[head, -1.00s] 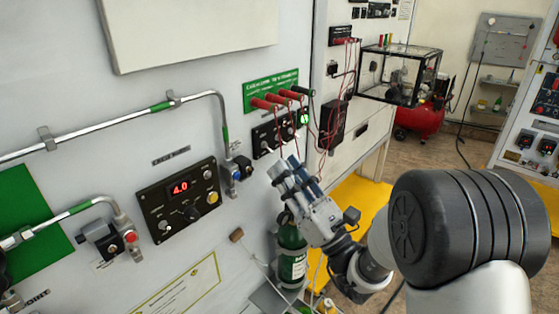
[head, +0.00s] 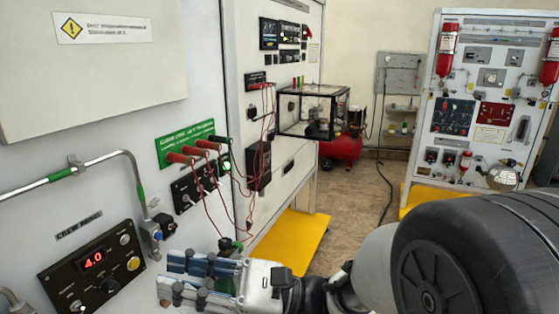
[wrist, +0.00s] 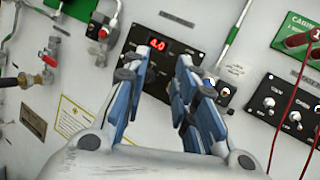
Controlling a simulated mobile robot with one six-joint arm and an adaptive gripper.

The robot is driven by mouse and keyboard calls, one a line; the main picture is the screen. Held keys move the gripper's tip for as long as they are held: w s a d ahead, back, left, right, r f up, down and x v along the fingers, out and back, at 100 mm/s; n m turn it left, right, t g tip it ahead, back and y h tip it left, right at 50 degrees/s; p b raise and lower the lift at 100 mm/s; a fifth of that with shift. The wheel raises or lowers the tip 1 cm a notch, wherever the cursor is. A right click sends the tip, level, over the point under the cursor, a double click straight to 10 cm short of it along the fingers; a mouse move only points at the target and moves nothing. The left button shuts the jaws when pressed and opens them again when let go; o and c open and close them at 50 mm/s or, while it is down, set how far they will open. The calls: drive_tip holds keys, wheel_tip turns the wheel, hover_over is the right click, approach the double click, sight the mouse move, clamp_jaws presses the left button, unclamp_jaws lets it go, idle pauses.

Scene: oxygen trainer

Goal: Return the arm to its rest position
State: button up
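My gripper (head: 168,278) is at the lower middle of the head view, its blue and grey fingers pointing left toward the white trainer panel. In the wrist view my gripper (wrist: 166,58) shows two fingers spread apart with a clear gap and nothing between them. It appears to touch nothing. The dark control box (wrist: 163,58) with a red display shows behind the fingertips; it is also at the lower left of the head view (head: 93,270). My arm fills the lower right of the head view.
A glass case (head: 313,110) juts out farther back. Open floor (head: 355,215) lies to the right.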

drive_tip(key=s+d+f+n+g+h, duration=0.1)
drive_tip(key=s+d+f+n+h, duration=0.4)
drive_tip(key=s+h, duration=0.15)
drive_tip(key=s+d+f+n+g+h, duration=0.1)
drive_tip(key=s+d+f+n+h, duration=0.35)
drive_tip(key=s, duration=0.25)
drive_tip(key=w+d+n+t+h, duration=0.1)
drive_tip(key=d+t+h, duration=0.3)
drive_tip(key=d, duration=0.6)
drive_tip(key=w+d+f+n+t+h, duration=0.1)
drive_tip(key=d+n+t+h, duration=0.3)
drive_tip(key=d, duration=0.6)
drive_tip(key=shift+w+d+f+h, duration=0.15)
drive_tip(key=shift+w+f+h, duration=0.15)
drive_tip(key=shift+h, duration=0.7)
drive_tip(key=shift+n, duration=0.25)
